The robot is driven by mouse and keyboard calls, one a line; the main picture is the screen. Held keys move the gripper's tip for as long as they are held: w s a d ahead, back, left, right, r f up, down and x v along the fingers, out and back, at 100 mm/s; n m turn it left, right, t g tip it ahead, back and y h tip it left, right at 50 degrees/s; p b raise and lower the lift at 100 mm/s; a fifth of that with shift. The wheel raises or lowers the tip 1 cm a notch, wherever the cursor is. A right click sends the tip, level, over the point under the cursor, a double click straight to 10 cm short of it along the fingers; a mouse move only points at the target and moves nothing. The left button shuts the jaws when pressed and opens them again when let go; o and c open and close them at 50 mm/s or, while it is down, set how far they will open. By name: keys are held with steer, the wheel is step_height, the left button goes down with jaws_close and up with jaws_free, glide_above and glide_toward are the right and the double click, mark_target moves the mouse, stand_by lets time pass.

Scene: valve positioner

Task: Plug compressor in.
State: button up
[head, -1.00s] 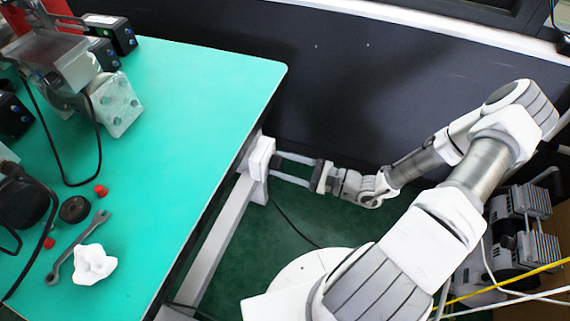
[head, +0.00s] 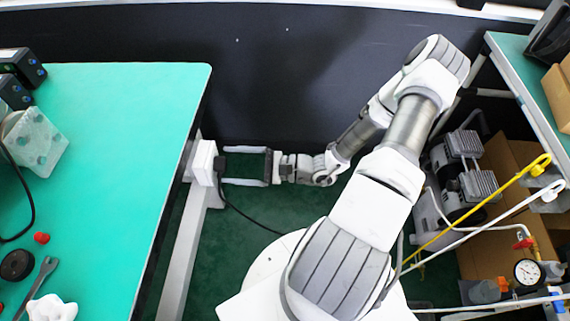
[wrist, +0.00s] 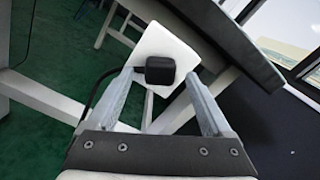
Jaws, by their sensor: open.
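A black plug (head: 220,163) sits against the face of a white socket box (head: 204,160) on the table's side frame, apparently plugged in. Its black cable runs down across the floor towards the right. The grey compressor (head: 468,185) stands at the right, partly behind my arm. My gripper (head: 226,166) is open, with its fingers pointing at the socket. In the wrist view the plug (wrist: 160,70) lies between the two fingertips (wrist: 158,76), in front of the white socket box (wrist: 165,48). Gaps show between plug and fingers.
The green-topped table (head: 130,130) is left of my gripper, holding a wrench (head: 40,283), a red cap (head: 41,238) and devices. A dark wall (head: 270,70) is behind. Yellow and white hoses (head: 480,208), a pressure gauge (head: 528,272) and cardboard boxes are at the right.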

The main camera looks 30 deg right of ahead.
steer(key=p+v, duration=0.2)
steer(key=v, duration=1.4)
steer(key=shift+r, duration=0.2)
